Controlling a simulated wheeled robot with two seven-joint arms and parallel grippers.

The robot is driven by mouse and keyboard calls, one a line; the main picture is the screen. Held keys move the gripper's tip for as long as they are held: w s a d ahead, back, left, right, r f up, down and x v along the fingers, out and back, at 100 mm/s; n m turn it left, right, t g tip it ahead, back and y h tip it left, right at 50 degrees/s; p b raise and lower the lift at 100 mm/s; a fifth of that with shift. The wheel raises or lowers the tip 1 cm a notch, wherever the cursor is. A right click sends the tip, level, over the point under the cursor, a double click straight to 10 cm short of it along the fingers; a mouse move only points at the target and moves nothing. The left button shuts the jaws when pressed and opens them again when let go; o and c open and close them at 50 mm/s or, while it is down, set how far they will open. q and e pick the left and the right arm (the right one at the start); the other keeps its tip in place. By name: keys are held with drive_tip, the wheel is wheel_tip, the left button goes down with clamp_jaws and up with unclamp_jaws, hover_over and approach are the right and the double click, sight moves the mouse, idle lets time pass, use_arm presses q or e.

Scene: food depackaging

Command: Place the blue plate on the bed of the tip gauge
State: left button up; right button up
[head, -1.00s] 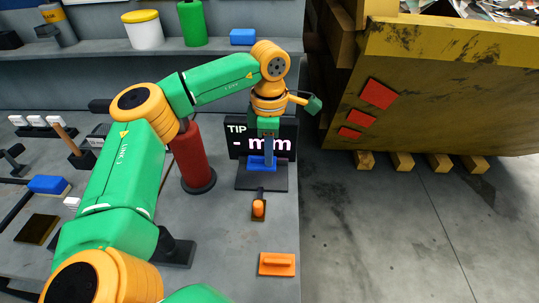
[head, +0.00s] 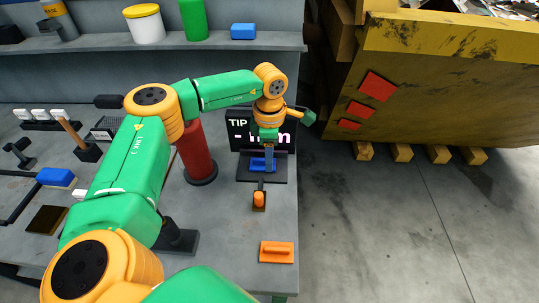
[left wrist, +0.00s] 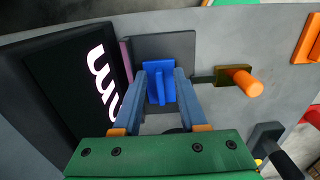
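The blue plate (head: 259,163), with a narrow upright ridge, is at the dark bed (head: 277,174) of the tip gauge (head: 283,140). In the left wrist view the plate (left wrist: 158,68) appears to lie flat on the dark bed (left wrist: 180,44). My left gripper (head: 269,170) reaches down over it. Its fingers (left wrist: 161,72) stand on either side of the ridge, with visible gaps, so it looks open. The fingers hide parts of the plate's sides. The gauge screen (left wrist: 82,70) shows part of "mm". My right gripper is not in view.
An orange-handled piece (head: 259,199) sits just in front of the gauge, and an orange block (head: 277,252) lies nearer the bench edge. A red cylinder (head: 197,155) stands left of the gauge. Beyond the bench's right edge is floor and a yellow container (head: 440,90).

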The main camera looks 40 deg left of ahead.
use_arm(q)
drive_tip(key=shift+r, duration=0.1)
wheel_tip(320, 180, up, 12)
drive_tip(key=b, duration=0.1)
idle(0.5)
